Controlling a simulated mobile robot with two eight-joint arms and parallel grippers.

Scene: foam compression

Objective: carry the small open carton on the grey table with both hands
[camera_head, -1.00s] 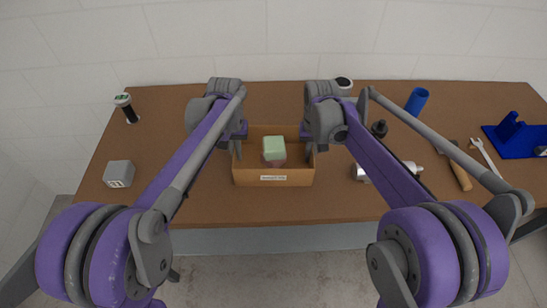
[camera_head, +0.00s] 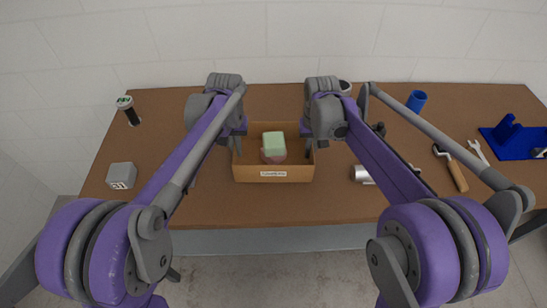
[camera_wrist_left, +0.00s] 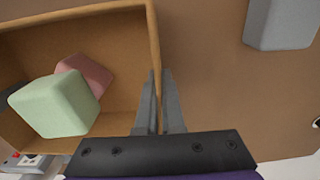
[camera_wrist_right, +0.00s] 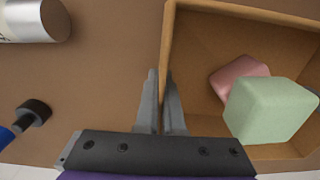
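The small open carton (camera_head: 250,173) is brown cardboard with a white label on its front, at the middle of the brown-topped table (camera_head: 210,208). A pale green block (camera_head: 274,142) sits inside with a reddish piece (camera_wrist_left: 88,73) beside or under it. My left gripper (camera_wrist_left: 160,85) is shut on the carton's left wall, one finger inside and one outside. My right gripper (camera_wrist_right: 160,85) is shut on the right wall in the same way. The carton looks level and seems slightly off the tabletop; its underside is hidden.
A grey cube (camera_head: 121,176) and a dark cylinder with a light cap (camera_head: 128,111) stand left. On the right are a silver can (camera_head: 362,174), a blue cup (camera_head: 416,101), a wooden-handled tool (camera_head: 457,176), a wrench (camera_head: 479,152) and a blue holder (camera_head: 515,140).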

